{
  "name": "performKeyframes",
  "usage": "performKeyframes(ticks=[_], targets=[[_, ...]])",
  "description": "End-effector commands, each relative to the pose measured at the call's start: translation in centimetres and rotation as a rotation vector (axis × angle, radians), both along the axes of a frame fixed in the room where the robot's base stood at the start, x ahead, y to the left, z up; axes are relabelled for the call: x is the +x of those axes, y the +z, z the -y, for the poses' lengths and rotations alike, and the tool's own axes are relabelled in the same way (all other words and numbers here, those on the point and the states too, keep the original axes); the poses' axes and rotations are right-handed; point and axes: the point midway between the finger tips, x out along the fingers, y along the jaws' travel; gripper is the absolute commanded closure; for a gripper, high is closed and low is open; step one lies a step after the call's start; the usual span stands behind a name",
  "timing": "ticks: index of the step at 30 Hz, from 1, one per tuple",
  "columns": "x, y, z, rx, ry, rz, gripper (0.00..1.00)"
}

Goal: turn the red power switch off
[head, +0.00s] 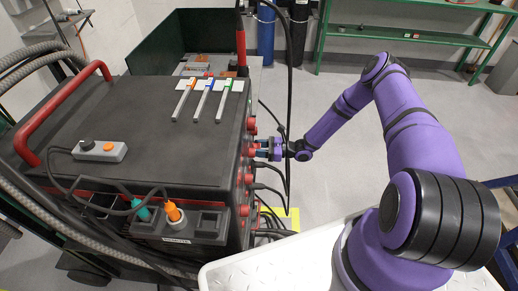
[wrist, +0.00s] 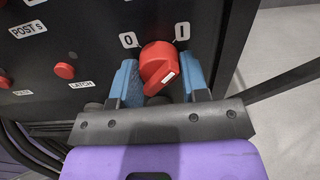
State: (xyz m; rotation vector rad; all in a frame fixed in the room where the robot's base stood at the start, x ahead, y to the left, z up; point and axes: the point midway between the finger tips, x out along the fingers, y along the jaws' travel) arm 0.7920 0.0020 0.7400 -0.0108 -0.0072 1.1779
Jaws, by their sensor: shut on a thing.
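The red power switch (wrist: 158,65) is a round red knob on the black panel, just below the labels "0" (wrist: 129,40) and "I" (wrist: 182,31). A short white mark shows on its lower right face. My gripper (wrist: 160,78) has its blue fingers on either side of the knob and is shut on it. In the head view my gripper (head: 268,148) reaches the right side of the black cabinet (head: 150,110), and I cannot make out the switch there behind the fingers.
On the panel, a red button (wrist: 64,71) sits left of the switch, near the "LATCH" label (wrist: 81,85). Black cables (head: 268,190) hang from the cabinet side below my gripper. Open floor (head: 335,130) lies right of the cabinet; a green shelf (head: 400,35) stands behind.

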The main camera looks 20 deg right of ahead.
Motion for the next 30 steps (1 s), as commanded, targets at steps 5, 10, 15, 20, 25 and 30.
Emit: performKeyframes(ticks=[5, 10, 15, 20, 25, 30], targets=[[-0.04, -0.03, 0.03, -0.021, 0.001, 0.051, 0.82], [0.0, -0.03, 0.08, -0.062, -0.001, 0.151, 0.82], [-0.01, -0.05, 0.08, -0.12, 0.0, 0.289, 0.82], [0.03, -0.03, 0.1, -0.178, -0.001, 0.43, 0.82], [0.06, -0.03, 0.1, -0.241, -0.001, 0.579, 0.82], [0.05, -0.05, 0.14, -0.303, -0.001, 0.728, 0.82]])
